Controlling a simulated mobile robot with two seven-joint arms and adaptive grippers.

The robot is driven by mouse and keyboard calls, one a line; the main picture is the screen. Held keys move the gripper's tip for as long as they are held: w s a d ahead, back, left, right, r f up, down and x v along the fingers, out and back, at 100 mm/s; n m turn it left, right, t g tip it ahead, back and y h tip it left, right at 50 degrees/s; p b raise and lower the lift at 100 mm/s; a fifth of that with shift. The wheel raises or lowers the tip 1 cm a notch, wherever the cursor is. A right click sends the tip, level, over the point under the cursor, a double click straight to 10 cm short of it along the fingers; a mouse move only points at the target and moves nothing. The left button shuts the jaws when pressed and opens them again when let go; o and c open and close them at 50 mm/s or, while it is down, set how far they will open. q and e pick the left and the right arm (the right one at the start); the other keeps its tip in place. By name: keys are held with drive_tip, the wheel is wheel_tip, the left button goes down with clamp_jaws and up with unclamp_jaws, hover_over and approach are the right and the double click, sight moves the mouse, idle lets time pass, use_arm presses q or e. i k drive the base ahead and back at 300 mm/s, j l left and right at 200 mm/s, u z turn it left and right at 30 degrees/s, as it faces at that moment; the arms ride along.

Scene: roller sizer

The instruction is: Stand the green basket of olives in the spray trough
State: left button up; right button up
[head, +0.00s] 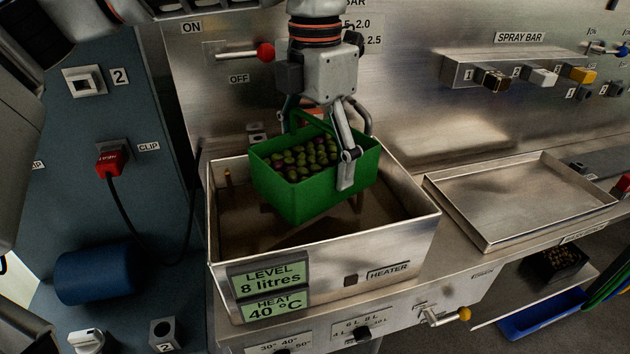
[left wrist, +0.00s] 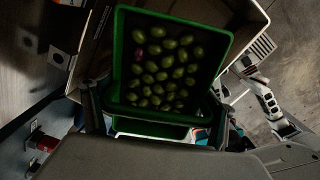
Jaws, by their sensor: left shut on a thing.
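The green basket (head: 312,192) is full of olives (head: 305,160), mostly green with a few dark ones. It hangs in the open mouth of the metal trough (head: 412,228), whose displays read 8 litres and 40 °C. The basket looks slightly tilted, and its rim is about level with or above the trough rim. Whether its base touches the trough floor is hidden. My left gripper (head: 325,155) points down and is shut on the basket. In the left wrist view the basket (left wrist: 228,62) and its olives (left wrist: 165,70) fill the middle. My right gripper does not show.
An empty shallow metal tray (head: 520,205) lies right of the trough. The spray bar (head: 515,72) with several coloured knobs is on the back panel. A red-knobbed lever (head: 264,52) is behind my gripper. A blue cylinder (head: 95,273) and a red plug (head: 112,158) are at the left.

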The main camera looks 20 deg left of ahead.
sight(497, 207)
drive_tip(key=k+l, duration=0.1)
drive_tip(key=l, duration=1.2)
drive_tip(key=k, duration=0.05)
